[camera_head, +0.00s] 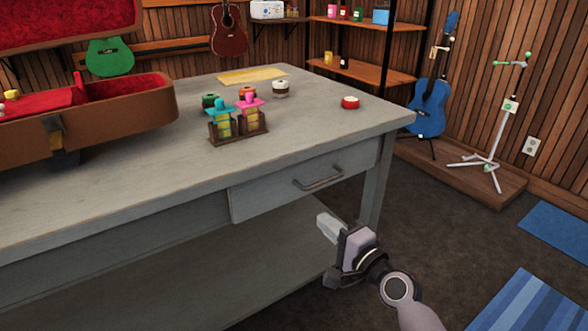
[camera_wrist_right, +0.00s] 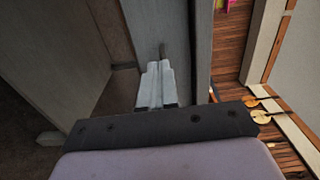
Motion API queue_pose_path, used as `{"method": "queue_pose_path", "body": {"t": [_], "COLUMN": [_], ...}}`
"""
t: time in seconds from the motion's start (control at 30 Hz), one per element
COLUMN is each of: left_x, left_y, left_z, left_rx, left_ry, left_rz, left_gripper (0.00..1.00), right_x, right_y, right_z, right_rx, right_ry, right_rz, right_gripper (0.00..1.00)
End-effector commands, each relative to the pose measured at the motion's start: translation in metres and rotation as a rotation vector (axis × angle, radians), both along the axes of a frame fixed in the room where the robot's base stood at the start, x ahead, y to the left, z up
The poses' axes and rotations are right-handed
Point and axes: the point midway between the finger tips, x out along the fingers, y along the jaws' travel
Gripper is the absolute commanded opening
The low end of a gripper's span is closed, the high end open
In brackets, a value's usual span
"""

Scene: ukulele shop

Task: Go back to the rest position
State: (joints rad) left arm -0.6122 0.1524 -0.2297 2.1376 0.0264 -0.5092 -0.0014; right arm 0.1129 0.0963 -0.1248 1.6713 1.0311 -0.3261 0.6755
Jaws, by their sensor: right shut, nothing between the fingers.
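My right gripper (camera_head: 322,226) is shut and empty. It is in front of the workbench, below the drawer (camera_head: 300,183) and its handle (camera_head: 319,179), and appears apart from them in the head view. In the right wrist view its two pale fingers (camera_wrist_right: 157,82) lie side by side with nothing between them, with grey bench surfaces close around them. My left gripper is not in either view.
The grey workbench (camera_head: 185,170) carries an open brown case (camera_head: 140,112) lined in red, a small wooden rack (camera_head: 240,137) and several small round items, one a red tin (camera_head: 350,102). A blue ukulele (camera_head: 430,108) and a white stand (camera_head: 487,150) are at right. Dark floor is open right of the bench.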

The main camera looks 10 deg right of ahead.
Motion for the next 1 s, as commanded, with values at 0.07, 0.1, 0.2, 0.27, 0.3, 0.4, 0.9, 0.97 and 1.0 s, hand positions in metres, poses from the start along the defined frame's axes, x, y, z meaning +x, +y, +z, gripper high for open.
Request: {"method": "queue_pose_path", "body": {"t": [0.07,0.1,0.2,0.27,0.3,0.4,0.9,0.97,1.0], "left_x": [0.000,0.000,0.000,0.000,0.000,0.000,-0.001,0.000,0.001], "left_y": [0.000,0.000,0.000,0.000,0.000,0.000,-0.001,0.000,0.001], "left_z": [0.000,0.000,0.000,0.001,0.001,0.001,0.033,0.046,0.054], "left_rx": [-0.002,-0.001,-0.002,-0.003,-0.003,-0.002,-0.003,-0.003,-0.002], "left_ry": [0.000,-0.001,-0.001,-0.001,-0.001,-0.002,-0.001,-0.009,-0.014], "left_rz": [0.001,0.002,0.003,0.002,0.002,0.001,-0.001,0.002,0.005], "left_gripper": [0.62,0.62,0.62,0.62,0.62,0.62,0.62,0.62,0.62], "right_x": [-0.005,-0.010,-0.035,-0.057,-0.073,-0.116,-0.240,-0.241,-0.242], "right_y": [0.001,0.002,0.006,0.009,0.010,0.012,-0.002,-0.004,-0.005], "right_z": [-0.005,-0.011,-0.036,-0.054,-0.067,-0.094,-0.109,-0.100,-0.095], "right_rx": [-0.031,-0.069,-0.237,-0.381,-0.491,-0.762,-1.553,-1.553,-1.554], "right_ry": [0.001,0.002,0.005,0.003,0.001,-0.011,-0.072,-0.064,-0.059], "right_rz": [0.002,0.005,0.023,0.043,0.061,0.116,0.359,0.359,0.359], "right_gripper": [0.00,0.00,0.00,0.00,0.00,0.00,0.00,0.00,0.00]}}
